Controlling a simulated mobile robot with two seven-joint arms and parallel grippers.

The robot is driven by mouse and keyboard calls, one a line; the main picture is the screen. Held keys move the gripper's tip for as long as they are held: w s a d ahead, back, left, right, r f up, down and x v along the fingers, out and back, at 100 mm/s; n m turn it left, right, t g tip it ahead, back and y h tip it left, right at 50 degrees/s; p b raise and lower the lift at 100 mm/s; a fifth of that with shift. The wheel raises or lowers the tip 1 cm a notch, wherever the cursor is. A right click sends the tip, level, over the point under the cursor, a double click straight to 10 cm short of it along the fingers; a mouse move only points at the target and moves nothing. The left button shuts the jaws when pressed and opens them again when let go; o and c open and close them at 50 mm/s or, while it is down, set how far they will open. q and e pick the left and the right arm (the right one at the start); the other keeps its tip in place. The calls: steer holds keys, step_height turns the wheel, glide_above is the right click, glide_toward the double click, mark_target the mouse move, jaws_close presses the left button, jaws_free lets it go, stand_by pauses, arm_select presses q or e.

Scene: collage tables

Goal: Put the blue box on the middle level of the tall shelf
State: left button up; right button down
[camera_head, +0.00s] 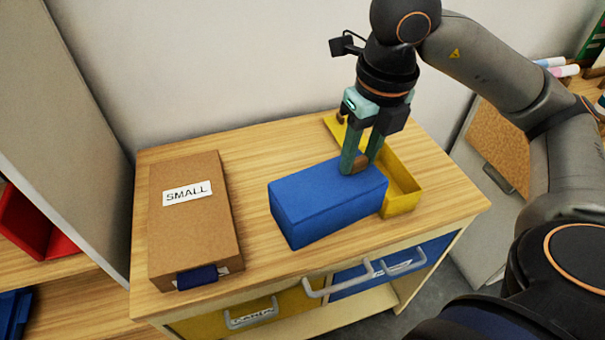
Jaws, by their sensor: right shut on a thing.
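The blue box (325,203) lies on the wooden top of a low cabinet, partly in front of a yellow tray. My right gripper (356,164) comes down from above at the box's far right part. It is shut on the box, with a small brown piece showing between the fingertips. I cannot tell whether the box touches the tabletop or the tray's edge. A shelf (80,130) with a pale side panel stands at the left and is only partly in view; its levels cannot be told apart clearly. My left gripper is not in view.
A brown box marked SMALL (195,220) lies left of the blue box, with a gap between. The yellow tray (402,205) is close behind and right. The cabinet (275,135) has drawers with grey handles. Red (30,225) and blue (12,312) bins show at left.

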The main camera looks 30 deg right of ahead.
steer(key=shift+d+r+m, duration=0.1)
steer(key=shift+d+m, duration=0.05)
steer(key=shift+m, duration=0.65)
steer(key=shift+w+d, duration=0.1)
steer(key=shift+w, duration=0.05)
arm_select(q)
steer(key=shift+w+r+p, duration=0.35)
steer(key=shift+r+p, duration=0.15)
steer(key=shift+p, duration=0.1)
arm_select(e)
steer(key=w+d+f, duration=0.5)
steer(key=w+f, duration=0.7)
steer(key=f, duration=0.1)
steer(key=shift+w, duration=0.25)
steer(key=shift+f, duration=0.2)
steer(key=shift+c, duration=2.3)
jaws_free()
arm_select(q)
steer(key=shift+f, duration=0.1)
